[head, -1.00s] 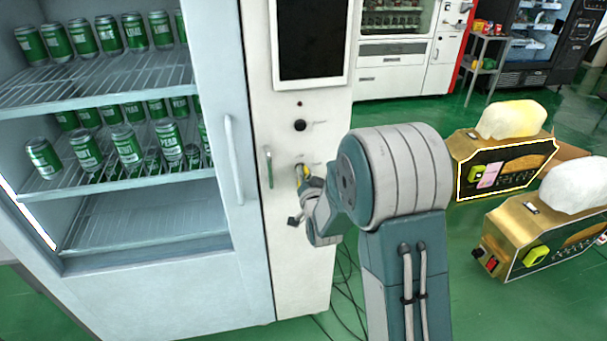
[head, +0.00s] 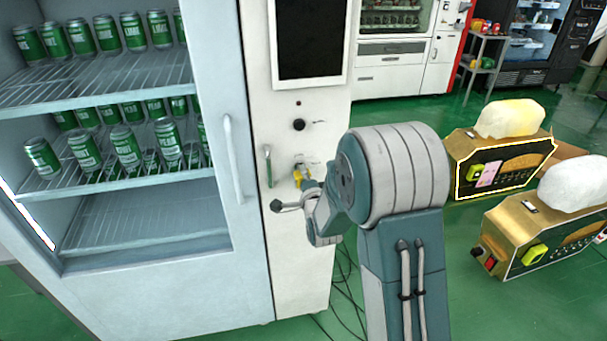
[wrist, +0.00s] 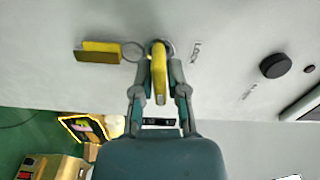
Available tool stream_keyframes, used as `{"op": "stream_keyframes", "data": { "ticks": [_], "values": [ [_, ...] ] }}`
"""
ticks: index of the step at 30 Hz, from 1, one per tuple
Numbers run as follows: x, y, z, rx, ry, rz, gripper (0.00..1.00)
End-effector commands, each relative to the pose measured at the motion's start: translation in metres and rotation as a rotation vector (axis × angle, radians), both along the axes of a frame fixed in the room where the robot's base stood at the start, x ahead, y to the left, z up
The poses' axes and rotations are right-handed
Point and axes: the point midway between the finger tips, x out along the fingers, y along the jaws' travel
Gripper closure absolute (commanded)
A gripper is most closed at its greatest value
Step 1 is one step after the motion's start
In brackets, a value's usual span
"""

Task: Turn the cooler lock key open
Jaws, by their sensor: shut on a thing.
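A yellow key (wrist: 158,78) sits in the round lock on the white cooler panel (head: 309,244). My gripper (wrist: 159,72) is shut on the key, with one finger on each side of it. A ring joins the key to a yellow tag (wrist: 98,51), which lies to the left in the wrist view, against the panel. In the head view my gripper (head: 302,180) is at the panel, below the black knob (head: 299,125). The wrist partly hides the lock there, and yellow shows beside it.
Gold boxes (head: 535,240) stand at the right. Cables lie on the floor below.

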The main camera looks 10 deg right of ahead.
Motion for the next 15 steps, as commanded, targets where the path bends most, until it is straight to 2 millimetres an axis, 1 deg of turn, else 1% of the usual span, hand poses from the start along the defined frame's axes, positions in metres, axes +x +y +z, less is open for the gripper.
{"op": "stream_keyframes", "data": {
  "ticks": [6, 15],
  "values": [
    [-0.0004, -0.0013, -0.0035, 0.109, 0.008, -0.003, 1.00],
    [-0.0007, -0.0019, -0.0047, 0.170, 0.010, -0.003, 1.00]
  ]
}}
